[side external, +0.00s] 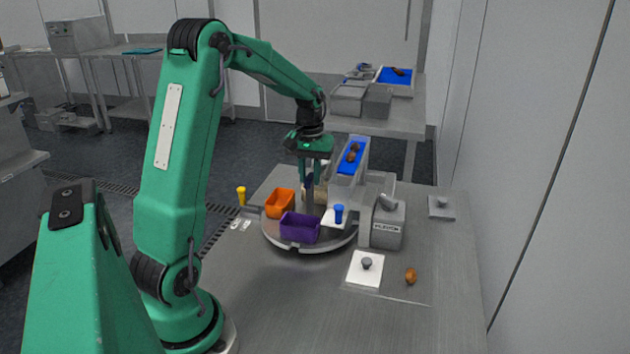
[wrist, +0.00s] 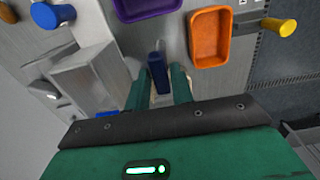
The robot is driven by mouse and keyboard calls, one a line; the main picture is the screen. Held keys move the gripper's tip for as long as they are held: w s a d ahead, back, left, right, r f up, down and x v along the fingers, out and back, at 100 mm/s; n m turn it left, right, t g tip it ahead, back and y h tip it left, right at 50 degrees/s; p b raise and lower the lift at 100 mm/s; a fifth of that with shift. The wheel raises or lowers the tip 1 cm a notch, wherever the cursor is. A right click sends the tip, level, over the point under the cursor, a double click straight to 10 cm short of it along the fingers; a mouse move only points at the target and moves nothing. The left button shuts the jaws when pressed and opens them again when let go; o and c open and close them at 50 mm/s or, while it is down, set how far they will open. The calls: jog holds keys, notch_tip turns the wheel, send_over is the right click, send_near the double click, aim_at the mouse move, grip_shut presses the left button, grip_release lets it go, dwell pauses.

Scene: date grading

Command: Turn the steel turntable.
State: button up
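The round steel turntable (side external: 292,244) lies flat on the bench and carries an orange bin (side external: 280,203) and a purple bin (side external: 300,228). A beige bin sits at its back, mostly hidden. A yellow knob (side external: 241,195) and a blue knob (side external: 338,214) stand at its rim. My gripper (side external: 310,183) points down over the turntable's middle. In the wrist view, a dark blue upright piece (wrist: 157,72) stands between my fingers (wrist: 158,82). Whether they touch it cannot be told. The orange bin also shows there (wrist: 209,38).
A grey machine (side external: 383,222) and a blue-topped chute (side external: 350,160) stand close on the right. In front are a white plate with a grey knob (side external: 366,263) and a brown date (side external: 411,276). The front of the bench is clear.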

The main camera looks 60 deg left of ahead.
grip_shut()
jog(key=shift+n, duration=8.6)
jog(key=shift+r+n, duration=0.1)
jog(key=shift+n, duration=0.3)
jog(key=shift+o, duration=2.1)
grip_release()
